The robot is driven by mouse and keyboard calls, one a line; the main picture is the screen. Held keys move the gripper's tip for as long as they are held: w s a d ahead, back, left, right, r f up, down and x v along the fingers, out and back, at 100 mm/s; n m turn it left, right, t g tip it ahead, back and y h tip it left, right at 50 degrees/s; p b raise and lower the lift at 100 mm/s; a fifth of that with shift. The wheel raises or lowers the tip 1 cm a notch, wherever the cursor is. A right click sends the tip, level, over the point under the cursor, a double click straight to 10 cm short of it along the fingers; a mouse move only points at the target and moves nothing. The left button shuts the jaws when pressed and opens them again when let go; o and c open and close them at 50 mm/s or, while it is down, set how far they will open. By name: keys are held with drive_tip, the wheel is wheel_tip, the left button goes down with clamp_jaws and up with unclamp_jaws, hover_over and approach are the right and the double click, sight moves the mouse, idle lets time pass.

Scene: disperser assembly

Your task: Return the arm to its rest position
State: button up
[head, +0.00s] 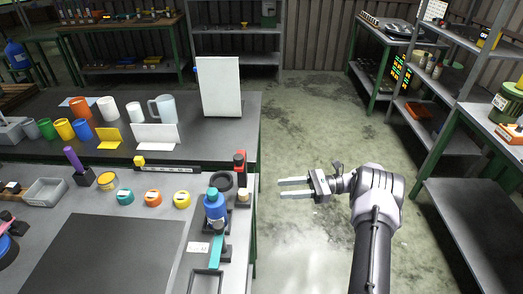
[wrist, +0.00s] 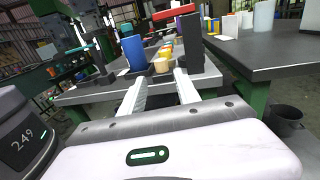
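My gripper (head: 296,189) is over the open floor, just right of the front workbench in the head view. Its two fingers point left toward the bench edge. The fingers are apart with nothing between them. In the wrist view my gripper (wrist: 160,92) also shows two separate pale fingers with a gap between them. My arm reaches up from the bottom right of the head view. A blue bottle (head: 215,207) with a teal cap stands on the bench near its right edge, left of the gripper and apart from it.
The front workbench (head: 225,280) holds a dark mat (head: 105,258), colored lids and a red-topped part (head: 239,160). A rear bench (head: 235,115) holds cups and a white board (head: 220,87). Shelves (head: 475,205) stand at the right. The floor (head: 310,120) between is clear.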

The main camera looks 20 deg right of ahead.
drive_tip(key=s+a+r+n+g+h, duration=0.3)
drive_tip(key=a+r+n+h, duration=0.1)
drive_tip(key=a+r, duration=0.4)
drive_tip(key=s+a+r+n+g+h, duration=0.2)
drive_tip(key=s+a+r+n+h, duration=0.3)
drive_tip(key=r, duration=0.5)
drive_tip(key=s+a+r+n+t+h, duration=0.2)
drive_tip(key=s+a+n+t+h, duration=0.1)
drive_tip(key=s, duration=0.6)
drive_tip(key=s+a+r+n+t+h, duration=0.2)
drive_tip(key=s+a+n+t+h, duration=0.1)
drive_tip(key=s, duration=0.7)
drive_tip(key=shift+r+n, duration=0.2)
drive_tip(key=shift+n, duration=0.6)
